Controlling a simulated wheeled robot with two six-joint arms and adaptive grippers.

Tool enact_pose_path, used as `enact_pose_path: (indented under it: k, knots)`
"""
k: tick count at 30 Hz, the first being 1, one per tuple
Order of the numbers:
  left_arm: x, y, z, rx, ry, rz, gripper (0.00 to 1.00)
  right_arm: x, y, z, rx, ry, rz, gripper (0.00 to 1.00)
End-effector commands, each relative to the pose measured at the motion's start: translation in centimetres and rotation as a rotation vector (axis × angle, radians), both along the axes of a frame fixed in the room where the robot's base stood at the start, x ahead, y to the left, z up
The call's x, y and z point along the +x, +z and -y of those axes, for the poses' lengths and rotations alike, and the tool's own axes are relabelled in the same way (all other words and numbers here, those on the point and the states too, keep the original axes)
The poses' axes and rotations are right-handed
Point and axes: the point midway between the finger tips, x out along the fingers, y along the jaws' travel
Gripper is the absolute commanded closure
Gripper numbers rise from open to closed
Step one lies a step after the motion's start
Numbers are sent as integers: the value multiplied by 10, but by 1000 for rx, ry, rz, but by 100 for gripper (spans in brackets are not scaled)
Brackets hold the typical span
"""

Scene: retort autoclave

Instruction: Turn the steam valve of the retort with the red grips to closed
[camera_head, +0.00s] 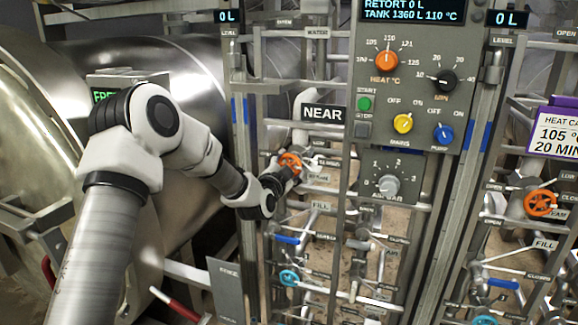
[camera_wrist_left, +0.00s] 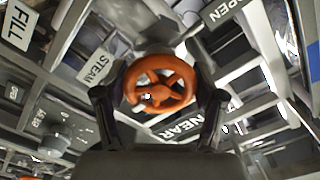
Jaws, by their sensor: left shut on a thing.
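The orange steam handwheel (camera_head: 291,163) is on the pipework below the NEAR sign. It fills the middle of the left wrist view (camera_wrist_left: 160,84), beside a STEAM label (camera_wrist_left: 97,66) and with an OPEN label farther off. My left gripper (camera_head: 284,170) is shut on this wheel, with one finger at each side of its rim. The wheel's open or closed position cannot be told. A red grip (camera_head: 176,306) shows at the lower left, near the big steel retort (camera_head: 185,65). My right gripper is not in view.
A second orange wheel (camera_head: 541,203) is on the pipework at the right. A control panel (camera_head: 375,115) with knobs stands above and right of my gripper. A light-blue wheel (camera_head: 289,277) and blue lever (camera_head: 287,240) are below. Pipes and frame posts crowd the space.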

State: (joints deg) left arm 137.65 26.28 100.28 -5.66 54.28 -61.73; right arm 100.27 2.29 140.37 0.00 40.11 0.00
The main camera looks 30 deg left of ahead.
Motion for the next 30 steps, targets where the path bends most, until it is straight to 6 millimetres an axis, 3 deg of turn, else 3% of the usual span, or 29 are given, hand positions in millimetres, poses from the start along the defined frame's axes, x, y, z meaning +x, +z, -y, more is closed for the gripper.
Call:
enact_pose_path:
  k: [7,8,9,10,22,26,30]
  knots:
    - [0,0,0,2,-1,-1,65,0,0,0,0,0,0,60]
    - [0,0,0,2,-1,-1,24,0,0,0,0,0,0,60]
    - [0,0,0,2,-1,-1,9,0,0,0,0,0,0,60]
    - [0,0,0,2,-1,-1,5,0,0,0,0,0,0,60]
    - [-5,0,1,-1,0,0,5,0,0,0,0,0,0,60]
    - [-26,0,6,-3,-1,-1,5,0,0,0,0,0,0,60]
    - [-62,0,15,-6,-1,-2,5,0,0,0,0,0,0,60]
